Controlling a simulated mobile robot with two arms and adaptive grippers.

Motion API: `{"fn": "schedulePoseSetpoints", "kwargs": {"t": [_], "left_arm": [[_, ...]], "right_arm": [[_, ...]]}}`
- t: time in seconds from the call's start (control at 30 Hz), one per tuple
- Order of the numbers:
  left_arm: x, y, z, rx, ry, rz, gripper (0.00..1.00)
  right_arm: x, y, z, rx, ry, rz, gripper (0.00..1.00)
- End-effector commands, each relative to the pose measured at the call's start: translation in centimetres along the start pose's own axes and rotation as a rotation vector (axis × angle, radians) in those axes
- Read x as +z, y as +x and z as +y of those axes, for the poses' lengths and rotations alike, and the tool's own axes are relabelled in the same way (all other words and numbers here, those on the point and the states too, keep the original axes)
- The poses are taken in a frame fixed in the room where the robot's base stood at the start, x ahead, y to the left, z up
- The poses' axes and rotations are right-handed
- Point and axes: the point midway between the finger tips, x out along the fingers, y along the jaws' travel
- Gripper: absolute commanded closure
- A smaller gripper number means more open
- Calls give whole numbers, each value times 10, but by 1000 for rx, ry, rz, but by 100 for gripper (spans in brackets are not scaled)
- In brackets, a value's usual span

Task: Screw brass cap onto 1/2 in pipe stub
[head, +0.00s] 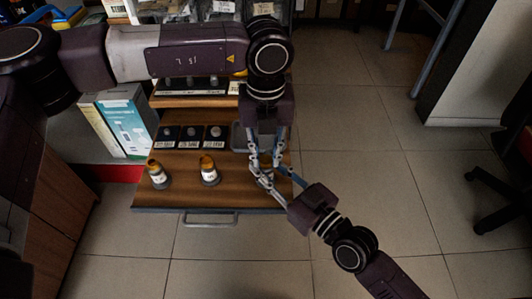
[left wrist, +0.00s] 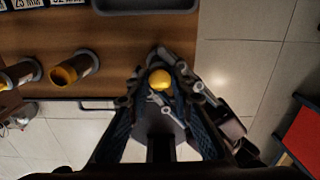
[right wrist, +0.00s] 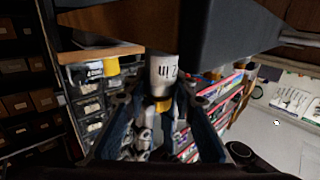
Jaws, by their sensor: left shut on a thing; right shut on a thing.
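The pipe stub marked 1/2 (right wrist: 163,75) has a white body with a brassy end and shows upside down in the right wrist view. It stands at the right of the wooden bench. The brass cap (left wrist: 160,79) shows as a round yellow top between the fingers of my left gripper (head: 265,163), which points down and is shut on it. My right gripper (right wrist: 158,103) reaches in from the side and is shut on the stub close under the cap. In the head view the crossing fingers hide both parts. I cannot tell how far the cap sits on the thread.
Two other labelled stubs (head: 157,175) (head: 209,170) with yellow ends stand left on the bench (head: 235,200). Dark labelled cards with small discs (head: 191,132) and a grey tray (left wrist: 145,5) lie behind. Boxes (head: 125,122) stand at left.

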Motion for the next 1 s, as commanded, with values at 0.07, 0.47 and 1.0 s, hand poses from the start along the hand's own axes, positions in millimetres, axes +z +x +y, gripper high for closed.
{"fn": "schedulePoseSetpoints", "kwargs": {"t": [0.07,0.47,1.0], "left_arm": [[0,1,0,-1,132,1,100],[1,0,0,0,734,-2,100],[1,0,0,0,805,-2,67]], "right_arm": [[0,0,0,0,0,0,100],[0,0,0,-1,0,0,100],[0,0,0,-1,0,0,100]]}}
